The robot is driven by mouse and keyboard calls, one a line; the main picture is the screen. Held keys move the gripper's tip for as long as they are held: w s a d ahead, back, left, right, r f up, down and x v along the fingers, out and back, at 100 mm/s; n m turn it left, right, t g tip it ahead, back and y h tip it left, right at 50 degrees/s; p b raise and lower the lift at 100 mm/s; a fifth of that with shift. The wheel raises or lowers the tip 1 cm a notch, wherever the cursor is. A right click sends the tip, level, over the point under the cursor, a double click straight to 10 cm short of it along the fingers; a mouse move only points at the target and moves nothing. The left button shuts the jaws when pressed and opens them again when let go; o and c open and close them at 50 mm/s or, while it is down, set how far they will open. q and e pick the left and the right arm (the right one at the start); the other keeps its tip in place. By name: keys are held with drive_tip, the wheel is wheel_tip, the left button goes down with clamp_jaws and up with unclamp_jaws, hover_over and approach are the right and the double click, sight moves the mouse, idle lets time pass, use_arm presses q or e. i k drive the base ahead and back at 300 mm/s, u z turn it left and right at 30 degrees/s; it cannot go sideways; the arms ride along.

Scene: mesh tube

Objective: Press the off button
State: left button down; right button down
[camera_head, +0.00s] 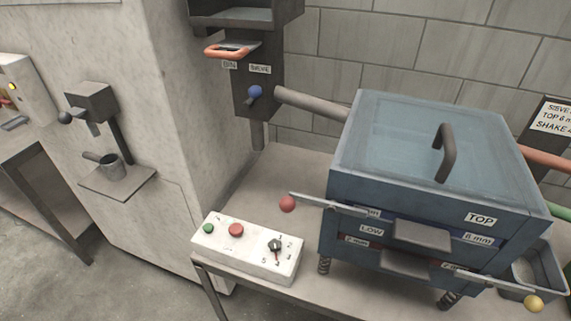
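A white control box (246,250) sits on the table's front left corner in the head view. On its top are a green button (208,229) at the left, a larger red button (236,230) beside it, and a dark rotary knob (275,245) with numbers around it at the right. No label naming an off button is readable. Neither of my grippers shows in this view, and nothing touches the buttons.
A blue sieve machine (420,160) with a clear lid stands right of the box. A lever with a red ball (287,204) sticks out over the table (262,185) behind the box. A metal tray (535,278) lies at the right. Open floor lies in front.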

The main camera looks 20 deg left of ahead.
sight(236, 230)
drive_tip(key=u, duration=0.6)
drive_tip(key=k, duration=0.3)
drive_tip(key=u, duration=0.4)
drive_tip(key=i, duration=0.45)
drive_tip(key=z, duration=0.05)
